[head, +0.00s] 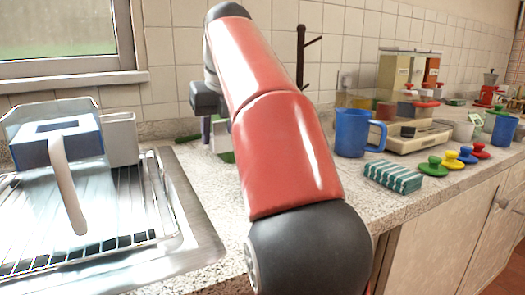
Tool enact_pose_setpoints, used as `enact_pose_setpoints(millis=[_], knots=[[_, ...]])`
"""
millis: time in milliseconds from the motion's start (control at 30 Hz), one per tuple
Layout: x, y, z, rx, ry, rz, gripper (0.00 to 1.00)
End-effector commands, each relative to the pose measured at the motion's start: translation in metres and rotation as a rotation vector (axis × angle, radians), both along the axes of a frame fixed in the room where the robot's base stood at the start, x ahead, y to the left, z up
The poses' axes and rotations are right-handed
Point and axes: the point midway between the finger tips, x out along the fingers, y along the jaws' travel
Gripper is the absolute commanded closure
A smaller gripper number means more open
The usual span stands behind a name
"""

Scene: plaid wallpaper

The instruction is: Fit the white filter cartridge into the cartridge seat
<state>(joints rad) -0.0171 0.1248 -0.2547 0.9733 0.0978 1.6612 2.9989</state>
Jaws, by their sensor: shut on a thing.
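My gripper (207,118) is at the end of my red arm, above the counter just right of the sink, and mostly hidden by the arm. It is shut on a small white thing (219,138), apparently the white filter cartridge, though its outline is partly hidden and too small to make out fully. A clear jug (20,118) with a blue insert (85,146) and a curved white handle (68,185) stands on the drainer at left. A dark opening (62,127) in the insert's top looks like the cartridge seat. My gripper is well to its right.
A white container (120,138) stands right beside the jug. The metal sink edge (185,205) lies between jug and gripper. Blue mug (351,132), striped green packet (393,176), scale (412,136) and several coloured knobs crowd the right counter. A dark mug tree (301,55) stands behind my arm.

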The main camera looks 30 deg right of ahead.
Motion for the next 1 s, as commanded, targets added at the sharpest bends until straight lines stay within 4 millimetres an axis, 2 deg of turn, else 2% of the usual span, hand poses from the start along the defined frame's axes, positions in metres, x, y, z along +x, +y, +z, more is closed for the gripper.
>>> enact_pose_setpoints(millis=[200, 400, 633, 800, 1000], knots=[[-0.003, -0.013, -0.005, -0.001, -0.002, -0.004, 0.84], [-0.004, -0.049, -0.026, -0.001, -0.001, -0.003, 0.84], [-0.005, -0.068, -0.035, -0.002, -0.001, -0.002, 0.84], [-0.007, -0.091, -0.051, -0.001, -0.001, -0.003, 0.84], [-0.007, -0.100, -0.059, -0.002, -0.002, 0.001, 0.84]])
